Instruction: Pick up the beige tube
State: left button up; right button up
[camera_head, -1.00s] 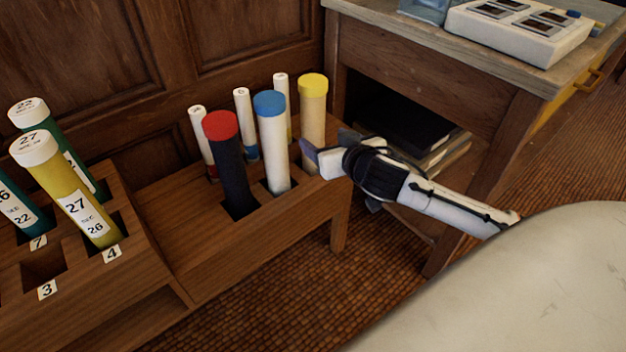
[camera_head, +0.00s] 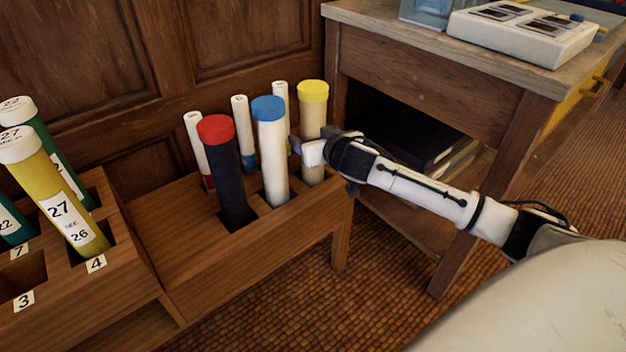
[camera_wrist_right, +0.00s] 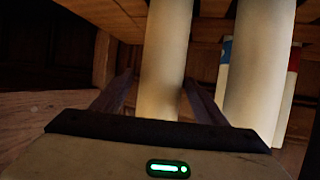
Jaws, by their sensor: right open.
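The beige tube (camera_head: 312,118), with a yellow cap, stands upright in the right end of a wooden rack (camera_head: 225,262). My right gripper (camera_head: 309,150) is at the tube's middle, reaching in from the right, and partly covers it. In the right wrist view the beige tube (camera_wrist_right: 166,50) stands between the two open fingers of my right gripper (camera_wrist_right: 160,88). Gaps seem to show on both sides, so the fingers do not look closed on it. My left gripper is not in view.
A blue-capped white tube (camera_head: 271,150) stands close left of the beige one, with a red-capped black tube (camera_head: 228,175) beyond. Thin white tubes (camera_head: 198,145) stand behind. A yellow tube (camera_head: 62,195) is in the left rack. A wooden desk (camera_head: 425,85) stands right.

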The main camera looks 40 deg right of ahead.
jog(key=c, duration=1.4)
jog(key=shift+r, duration=0.15)
jog(key=shift+c, duration=0.2)
